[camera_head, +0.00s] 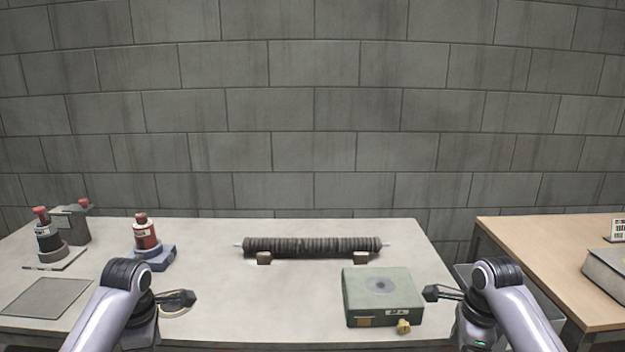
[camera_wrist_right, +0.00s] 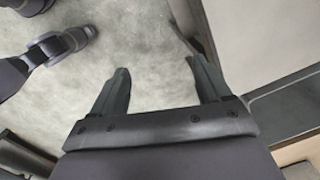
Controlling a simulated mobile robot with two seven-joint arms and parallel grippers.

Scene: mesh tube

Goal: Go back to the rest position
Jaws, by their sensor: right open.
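My left gripper (camera_head: 186,298) hangs over the front left of the table, above a small round dish; the head view does not show clearly whether its fingers are open. My right gripper (camera_head: 436,293) is at the front right, beside the green box. In the right wrist view its two dark fingers (camera_wrist_right: 160,92) are spread apart with nothing between them. A dark ribbed mesh tube (camera_head: 312,245) lies level on two small blocks (camera_head: 264,258) at the back middle of the table, apart from both grippers.
A red bottle (camera_head: 145,232) on a blue base and another red-topped device (camera_head: 47,236) stand at left. A grey mat (camera_head: 44,298) lies front left. The table (camera_head: 270,300) is clear in the middle. A wooden table (camera_head: 545,245) stands right.

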